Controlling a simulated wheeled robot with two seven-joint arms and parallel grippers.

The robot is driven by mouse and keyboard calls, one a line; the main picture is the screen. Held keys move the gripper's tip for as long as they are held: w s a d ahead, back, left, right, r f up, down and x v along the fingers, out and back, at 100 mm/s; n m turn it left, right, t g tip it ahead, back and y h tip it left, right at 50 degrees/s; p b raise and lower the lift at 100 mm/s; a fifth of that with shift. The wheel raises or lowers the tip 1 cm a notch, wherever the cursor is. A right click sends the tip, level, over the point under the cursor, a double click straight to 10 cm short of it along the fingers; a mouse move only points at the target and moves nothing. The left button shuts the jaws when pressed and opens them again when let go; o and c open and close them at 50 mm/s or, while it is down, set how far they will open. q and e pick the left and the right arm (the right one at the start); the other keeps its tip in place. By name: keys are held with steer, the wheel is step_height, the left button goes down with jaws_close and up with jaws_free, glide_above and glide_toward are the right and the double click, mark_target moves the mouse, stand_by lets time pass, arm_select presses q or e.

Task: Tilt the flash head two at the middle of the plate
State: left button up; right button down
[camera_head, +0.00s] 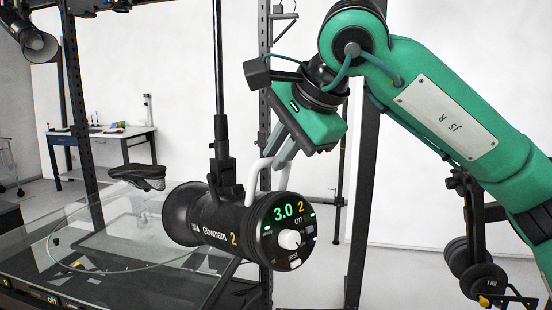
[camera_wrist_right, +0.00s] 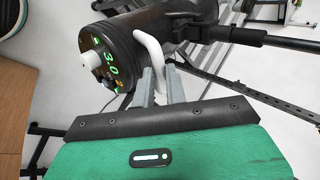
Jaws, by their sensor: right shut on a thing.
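The flash head two (camera_head: 208,222) is a black cylinder with "Glowmam 2" on its side. It hangs from a dark vertical pole, and its round rear panel shows a green "3.0", an orange "2" and a white knob. A pale bent handle (camera_head: 254,178) rises beside the rear panel. My right gripper (camera_head: 277,160) is shut on this handle from above right. In the right wrist view my right gripper (camera_wrist_right: 158,82) has its grey fingers at the handle (camera_wrist_right: 150,55), with the flash head (camera_wrist_right: 115,55) just beyond. My left gripper is not in view.
A glass plate (camera_head: 100,245) on a dark frame lies at the lower left. Another flash head (camera_head: 32,42) hangs at the upper left. Black uprights stand around the rig. A workbench (camera_head: 100,135) stands at the back left. Weights on a stand (camera_head: 478,275) show at the lower right.

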steer(key=shift+f, duration=0.25)
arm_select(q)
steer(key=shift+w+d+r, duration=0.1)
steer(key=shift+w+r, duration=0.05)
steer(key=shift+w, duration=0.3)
arm_select(e)
steer(key=c, duration=1.4)
jaws_free()
steer(key=shift+d, duration=0.1)
steer(key=shift+c, duration=0.2)
